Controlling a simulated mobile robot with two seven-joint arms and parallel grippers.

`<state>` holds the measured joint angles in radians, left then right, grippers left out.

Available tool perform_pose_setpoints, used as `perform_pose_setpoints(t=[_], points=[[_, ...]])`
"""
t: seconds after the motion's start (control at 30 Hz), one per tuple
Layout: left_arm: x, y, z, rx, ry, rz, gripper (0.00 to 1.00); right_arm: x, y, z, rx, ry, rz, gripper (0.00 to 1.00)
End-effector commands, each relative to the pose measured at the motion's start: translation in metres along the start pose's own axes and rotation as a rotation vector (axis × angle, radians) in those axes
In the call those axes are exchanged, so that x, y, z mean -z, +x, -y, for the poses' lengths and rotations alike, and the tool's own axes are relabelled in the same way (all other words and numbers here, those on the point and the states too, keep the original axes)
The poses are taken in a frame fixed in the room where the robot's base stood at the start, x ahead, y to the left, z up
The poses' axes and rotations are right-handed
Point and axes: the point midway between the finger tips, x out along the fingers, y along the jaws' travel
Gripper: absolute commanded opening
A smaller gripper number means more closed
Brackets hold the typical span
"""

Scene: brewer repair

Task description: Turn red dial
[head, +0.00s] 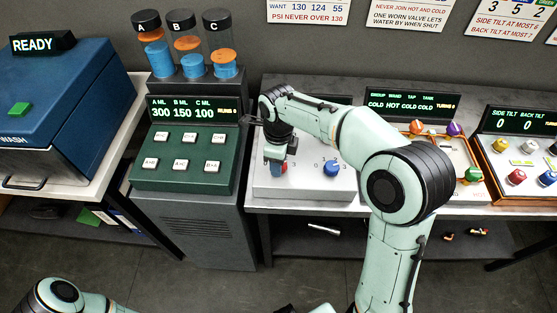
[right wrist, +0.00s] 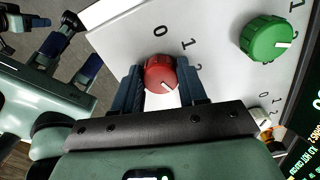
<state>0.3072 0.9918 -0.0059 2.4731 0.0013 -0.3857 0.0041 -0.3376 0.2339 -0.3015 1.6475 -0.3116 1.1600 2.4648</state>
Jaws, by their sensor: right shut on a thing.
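The red dial (right wrist: 160,74) is on a white panel (right wrist: 125,35). Its white pointer mark faces down and right in the right wrist view, away from the printed 0 and 1. My right gripper (right wrist: 165,85) is shut on the dial, with one dark blue finger on each side. In the head view my right gripper (head: 277,167) reaches down to the panel, and a little red of the dial shows by its fingers. My left gripper (right wrist: 80,42) shows in the upper left of the right wrist view, its two blue-tipped fingers apart and empty.
A blue dial (head: 331,168) sits right of my right gripper on the same panel. A green dial (right wrist: 267,38) shows in the right wrist view. A dark green button console (head: 185,182) stands left. A panel with coloured knobs (head: 500,165) stands at the right.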

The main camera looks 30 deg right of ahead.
Motion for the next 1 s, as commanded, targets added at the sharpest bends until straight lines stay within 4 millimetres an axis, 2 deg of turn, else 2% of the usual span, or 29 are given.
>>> perform_pose_setpoints(t=[0.13,0.17,0.2,0.23,0.5,0.63,0.77,1.0], points=[[0.0,0.0,0.0,0.0,0.0,0.0,0.43,0.0,0.0,0.0,0.001,0.003,0.001,0.11],[0.0,0.0,0.0,0.0,0.0,0.0,0.43,0.0,0.0,0.0,0.001,0.003,0.002,0.51],[0.0,0.0,0.0,0.0,0.0,0.0,0.43,0.0,0.0,0.0,0.001,0.003,0.002,0.64],[0.0,0.0,0.0,0.0,0.0,0.0,0.43,0.0,0.0,0.0,0.001,0.003,0.001,0.67],[0.0,0.0,0.0,0.0,0.0,0.0,0.43,0.0,-0.001,0.0,0.0,0.001,0.001,0.67],[0.001,-0.002,-0.001,0.0,0.0,-0.001,0.43,-0.001,-0.01,0.001,0.001,0.001,0.002,0.67],[0.003,-0.006,-0.003,-0.001,0.002,-0.004,0.43,-0.001,-0.033,0.001,0.004,0.0,0.006,0.67],[0.009,-0.018,-0.009,-0.005,0.005,-0.013,0.43,-0.001,-0.089,0.001,0.004,0.001,0.006,0.67]])
